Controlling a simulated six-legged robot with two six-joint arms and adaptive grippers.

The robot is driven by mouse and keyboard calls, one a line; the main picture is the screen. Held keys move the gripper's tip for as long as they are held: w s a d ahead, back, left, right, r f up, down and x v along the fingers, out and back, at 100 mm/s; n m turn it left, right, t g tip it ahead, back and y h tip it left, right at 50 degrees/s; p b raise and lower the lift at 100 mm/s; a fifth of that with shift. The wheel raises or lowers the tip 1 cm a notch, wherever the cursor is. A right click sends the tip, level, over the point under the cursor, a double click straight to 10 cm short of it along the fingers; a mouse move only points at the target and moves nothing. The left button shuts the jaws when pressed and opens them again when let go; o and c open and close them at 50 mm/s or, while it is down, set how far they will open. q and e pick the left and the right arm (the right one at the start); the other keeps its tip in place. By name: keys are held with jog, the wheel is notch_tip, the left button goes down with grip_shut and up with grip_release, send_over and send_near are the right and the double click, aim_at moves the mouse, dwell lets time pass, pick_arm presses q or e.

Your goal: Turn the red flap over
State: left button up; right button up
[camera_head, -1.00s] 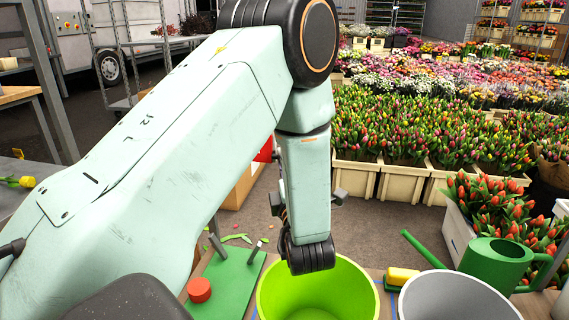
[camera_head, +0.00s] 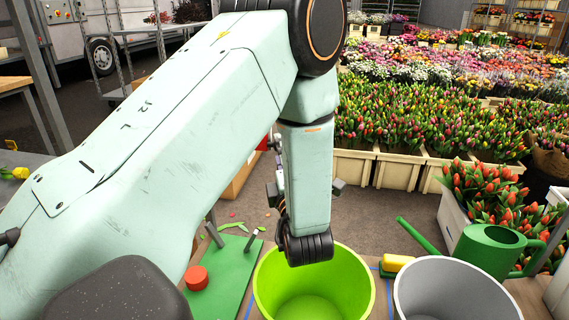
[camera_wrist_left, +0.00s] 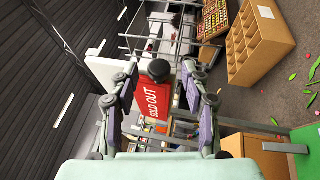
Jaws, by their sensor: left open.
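The red flap (camera_wrist_left: 153,101) carries white "SOLD OUT" lettering, tilted in the left wrist view. A round black knob (camera_wrist_left: 158,70) shows at its upper edge. In the head view only a small red piece (camera_head: 263,143) shows beside my arm, the rest hidden behind it. My left gripper (camera_wrist_left: 159,78) is open, with one finger on each side of the flap and knob. I cannot tell whether a finger touches them. In the head view my left arm hides most of this gripper. My right gripper is not in view.
A green bucket (camera_head: 352,275) and a grey bucket (camera_head: 400,290) stand below my arm. A green board (camera_head: 228,275) with a red knob (camera_head: 196,278) lies left of them. A green watering can (camera_head: 490,252) is at right. Tulip crates (camera_head: 398,171) fill the back.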

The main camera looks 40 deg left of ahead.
pick_arm(q)
jog(key=v, duration=0.6)
jog(key=shift+s+d, duration=0.2)
dwell(0.5)
